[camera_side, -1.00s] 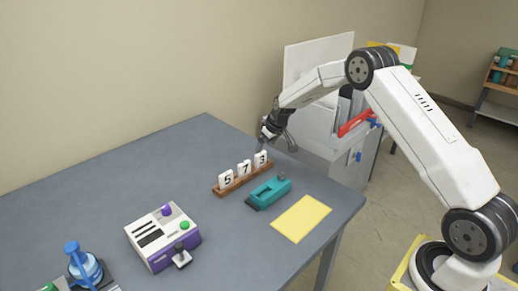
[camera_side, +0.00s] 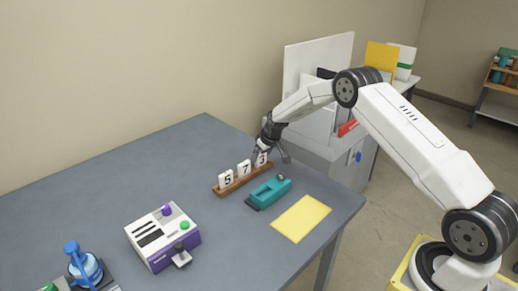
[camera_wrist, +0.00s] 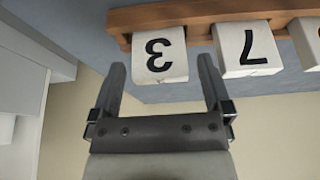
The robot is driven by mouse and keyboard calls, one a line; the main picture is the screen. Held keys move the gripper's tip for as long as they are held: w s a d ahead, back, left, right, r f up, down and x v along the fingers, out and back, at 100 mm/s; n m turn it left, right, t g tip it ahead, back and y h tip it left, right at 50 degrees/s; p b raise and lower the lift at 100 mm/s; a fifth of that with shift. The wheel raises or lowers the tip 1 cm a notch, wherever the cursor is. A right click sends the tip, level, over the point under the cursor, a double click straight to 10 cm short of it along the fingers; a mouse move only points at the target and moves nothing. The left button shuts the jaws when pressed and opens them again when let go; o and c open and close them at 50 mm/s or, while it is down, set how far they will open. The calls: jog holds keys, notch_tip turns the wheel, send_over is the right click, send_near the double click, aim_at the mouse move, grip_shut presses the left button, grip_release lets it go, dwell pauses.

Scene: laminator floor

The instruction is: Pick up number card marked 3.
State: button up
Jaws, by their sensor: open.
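The number card marked 3 (camera_side: 262,161) stands in the right end of a wooden rack (camera_side: 229,188) on the grey table. The wrist view shows it as a white block (camera_wrist: 160,57) with an upside-down black 3, with the rack (camera_wrist: 190,17) behind it. My gripper (camera_side: 270,154) is at the card in the side view and hides part of it. In the wrist view my gripper (camera_wrist: 162,70) is open, with one finger on each side of the card's lower part. I see gaps between the fingers and the card.
The card marked 7 (camera_wrist: 247,50) stands close beside the right finger, also in the side view (camera_side: 244,167). The card marked 5 (camera_side: 226,180) is farther left. A teal device (camera_side: 270,192) lies in front of the rack, with a yellow sheet (camera_side: 301,218) nearby. A purple-and-white machine (camera_side: 162,238) stands front left.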

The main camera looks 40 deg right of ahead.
jog(key=shift+x, duration=0.9)
jog(key=c, duration=1.2)
